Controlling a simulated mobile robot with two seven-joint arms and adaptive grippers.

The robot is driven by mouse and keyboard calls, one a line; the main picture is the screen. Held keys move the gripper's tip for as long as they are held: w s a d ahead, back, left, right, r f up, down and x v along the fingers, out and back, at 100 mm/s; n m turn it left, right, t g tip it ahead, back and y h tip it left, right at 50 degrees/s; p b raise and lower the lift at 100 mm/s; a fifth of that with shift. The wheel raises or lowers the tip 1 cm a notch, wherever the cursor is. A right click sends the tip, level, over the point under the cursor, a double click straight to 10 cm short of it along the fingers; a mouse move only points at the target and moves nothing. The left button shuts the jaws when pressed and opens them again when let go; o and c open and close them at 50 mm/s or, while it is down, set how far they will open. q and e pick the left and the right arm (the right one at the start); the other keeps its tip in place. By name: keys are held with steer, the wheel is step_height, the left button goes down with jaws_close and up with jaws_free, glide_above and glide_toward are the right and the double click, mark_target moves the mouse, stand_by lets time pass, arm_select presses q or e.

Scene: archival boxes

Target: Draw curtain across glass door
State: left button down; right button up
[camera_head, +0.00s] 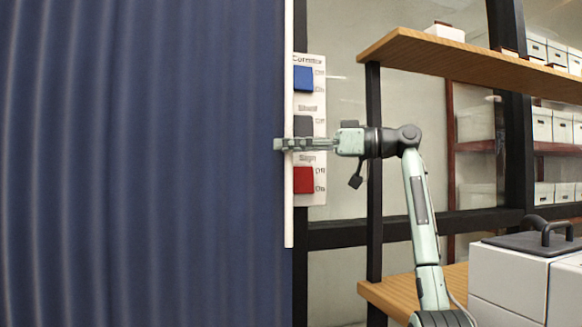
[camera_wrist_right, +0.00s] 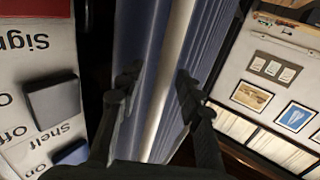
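A dark blue pleated curtain (camera_head: 140,165) fills the left half of the head view. A slim white upright rod (camera_head: 289,215) runs along its right edge. My right gripper (camera_head: 285,144) is at this rod, about mid-height, reaching in from the right. In the right wrist view its two fingers (camera_wrist_right: 158,85) stand apart, with the pale rod (camera_wrist_right: 171,75) and blue cloth (camera_wrist_right: 205,40) between and beyond them. Clear gaps show beside the rod, so the fingers look open; contact is hard to tell. My left gripper is out of view. Glass (camera_head: 340,265) in a dark frame shows right of the curtain.
A white switch panel (camera_head: 311,110) with blue, dark and red rocker switches is just right of the rod, behind my gripper. A wooden shelf (camera_head: 470,68) on a black post stands right. White boxes (camera_head: 510,280) sit lower right.

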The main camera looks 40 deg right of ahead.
mark_target(292, 125)
step_height(292, 125, up, 4)
steer(key=shift+r, duration=0.2)
stand_by(0.5)
